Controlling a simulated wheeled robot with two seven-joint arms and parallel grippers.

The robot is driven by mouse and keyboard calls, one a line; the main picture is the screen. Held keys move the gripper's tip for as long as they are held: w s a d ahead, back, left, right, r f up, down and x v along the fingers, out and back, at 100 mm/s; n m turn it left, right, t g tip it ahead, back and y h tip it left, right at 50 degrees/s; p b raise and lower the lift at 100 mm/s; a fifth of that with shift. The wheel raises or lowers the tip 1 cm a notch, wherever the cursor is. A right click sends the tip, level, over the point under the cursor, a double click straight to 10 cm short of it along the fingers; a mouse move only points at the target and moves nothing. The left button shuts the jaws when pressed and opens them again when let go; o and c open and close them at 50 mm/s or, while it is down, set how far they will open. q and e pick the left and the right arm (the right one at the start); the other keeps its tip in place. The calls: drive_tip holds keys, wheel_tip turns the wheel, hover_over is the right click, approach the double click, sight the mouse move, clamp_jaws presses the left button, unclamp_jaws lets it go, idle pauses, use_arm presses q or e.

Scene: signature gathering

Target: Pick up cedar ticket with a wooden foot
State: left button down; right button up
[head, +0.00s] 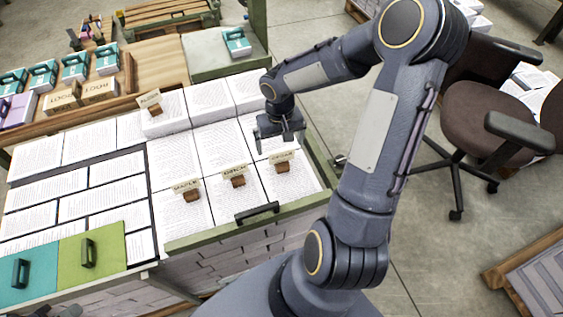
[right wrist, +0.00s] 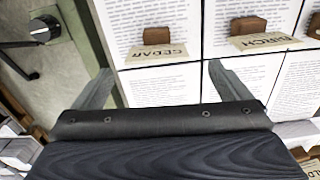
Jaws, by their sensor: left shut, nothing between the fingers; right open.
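The cedar ticket (right wrist: 156,54) is a cream card lettered CEDAR with a brown wooden foot (right wrist: 157,36). It stands on a white printed paper stack; in the head view it is the rightmost ticket (head: 281,156) of the front row. My right gripper (head: 281,143) is open and empty, just behind and above it. In the right wrist view the open fingers (right wrist: 160,69) spread to either side of the ticket, which lies a little ahead of the tips and apart from them.
The birch ticket (head: 235,173) stands close by, left of cedar, with another ticket (head: 187,186) beyond it. One more ticket (head: 150,101) stands at the back left. A black handle (head: 257,213) is on the green front rim. An office chair (head: 470,85) stands to the right.

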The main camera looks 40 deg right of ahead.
sight(282, 161)
drive_tip(key=f, duration=0.6)
drive_tip(key=shift+s+d+f, duration=0.1)
drive_tip(key=shift+s, duration=0.15)
drive_tip(key=shift+c, duration=0.5)
drive_tip(key=c, duration=1)
